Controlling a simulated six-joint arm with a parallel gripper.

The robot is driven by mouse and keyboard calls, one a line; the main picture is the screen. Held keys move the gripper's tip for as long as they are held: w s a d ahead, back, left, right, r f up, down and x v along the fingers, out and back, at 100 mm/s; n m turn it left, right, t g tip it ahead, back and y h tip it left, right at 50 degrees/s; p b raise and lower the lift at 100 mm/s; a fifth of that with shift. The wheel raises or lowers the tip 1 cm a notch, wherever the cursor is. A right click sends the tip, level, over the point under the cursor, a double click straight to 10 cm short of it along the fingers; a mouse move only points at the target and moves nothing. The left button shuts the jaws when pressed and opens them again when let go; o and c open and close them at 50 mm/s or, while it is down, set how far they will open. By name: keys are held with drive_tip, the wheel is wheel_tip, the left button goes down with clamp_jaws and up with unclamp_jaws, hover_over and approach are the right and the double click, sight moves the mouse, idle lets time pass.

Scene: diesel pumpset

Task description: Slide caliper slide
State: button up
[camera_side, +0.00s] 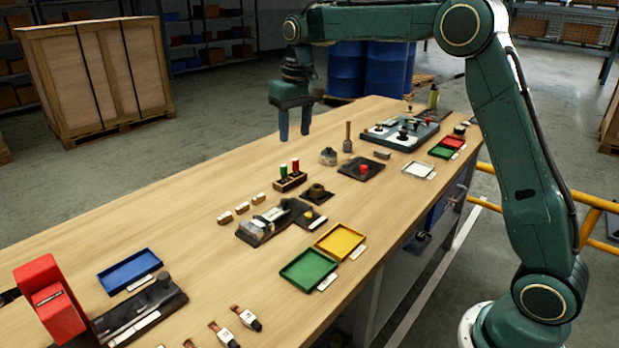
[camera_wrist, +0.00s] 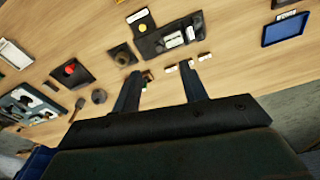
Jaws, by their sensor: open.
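A dark fixture (camera_side: 247,238) with pale grey blocks on it lies mid-table; it also shows at the top of the wrist view (camera_wrist: 152,46). A second long dark fixture (camera_side: 177,301) with a pale strip and a round knob lies at the near left. I cannot tell for sure which of them carries the caliper slide. My gripper (camera_side: 295,136) is open and empty, pointing down above the far left part of the table, apart from both fixtures. In the wrist view its two fingers (camera_wrist: 159,72) stand wide apart with nothing held between them.
Three small pale blocks (camera_side: 242,207) and a block with red and green pegs (camera_side: 290,182) stand mid-table. Green (camera_side: 308,270), yellow (camera_side: 340,241) and blue (camera_side: 129,271) trays lie nearer. A red stand (camera_side: 50,300) rises at the left.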

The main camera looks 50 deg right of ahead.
drive_tip(key=g, duration=0.1)
hover_over(284, 199)
wheel_tip(284, 199, down, 8)
drive_tip(key=shift+s+a+r+m, duration=0.1)
drive_tip(key=shift+r+m, duration=0.05)
drive_tip(key=shift+m, duration=0.15)
wheel_tip(284, 199, down, 14)
drive_tip(key=shift+r, duration=0.1)
idle(0.4)
clamp_jaws()
